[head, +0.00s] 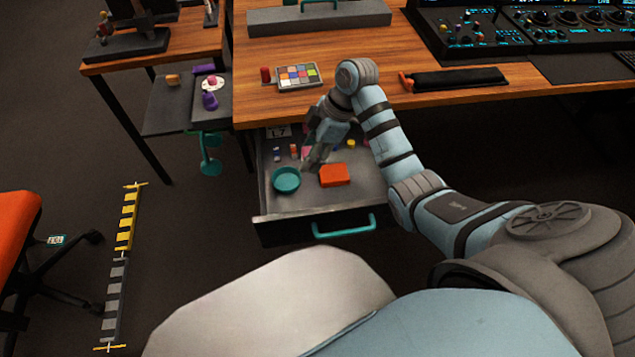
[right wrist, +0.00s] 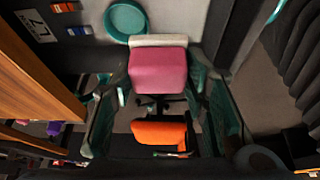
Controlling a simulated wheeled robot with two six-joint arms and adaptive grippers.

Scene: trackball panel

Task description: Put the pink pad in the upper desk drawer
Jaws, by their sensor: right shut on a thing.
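The pink pad (right wrist: 158,72), with a pale strip along one edge, sits between the two fingertips of my right gripper (right wrist: 161,68) in the right wrist view. The gripper is shut on it. In the head view my right gripper (head: 314,162) points down over the open upper desk drawer (head: 340,215), above its inside. The arm and fingers mostly hide the pad there. I cannot tell whether the pad touches the drawer floor. My left gripper is not in view.
In the drawer are a teal bowl (head: 286,180), an orange-red box (head: 334,175) and several small items towards the back. The desk top (head: 350,85) overhangs the drawer's rear. A teal handle (head: 344,228) is on the drawer front. An orange chair (head: 18,225) stands left.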

